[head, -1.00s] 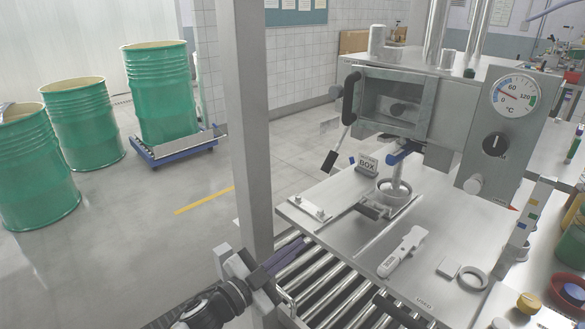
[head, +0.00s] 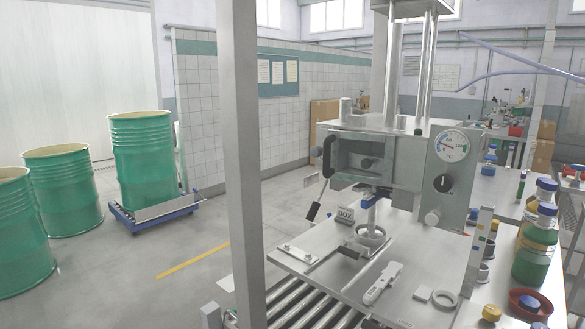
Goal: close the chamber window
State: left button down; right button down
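The chamber window (head: 362,160) is a grey-framed pane on the front of the steel chamber (head: 410,150). A black upright handle (head: 327,157) stands at its left edge. The dark inside of the chamber shows within the frame. I cannot tell from this view how far the window stands from the chamber face. A small grey block (head: 210,316) at the bottom edge, left of the post, may be part of my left gripper; its fingers do not show. My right gripper is not in view.
A grey post (head: 243,150) stands left of the chamber. Rollers (head: 305,308) run beneath. Bottles (head: 537,245) stand at the right. Green drums (head: 142,160) stand at the left.

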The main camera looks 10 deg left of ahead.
aim_at(330, 143)
jog(key=u, duration=1.3)
jog(key=i, duration=1.15)
jog(key=z, duration=0.3)
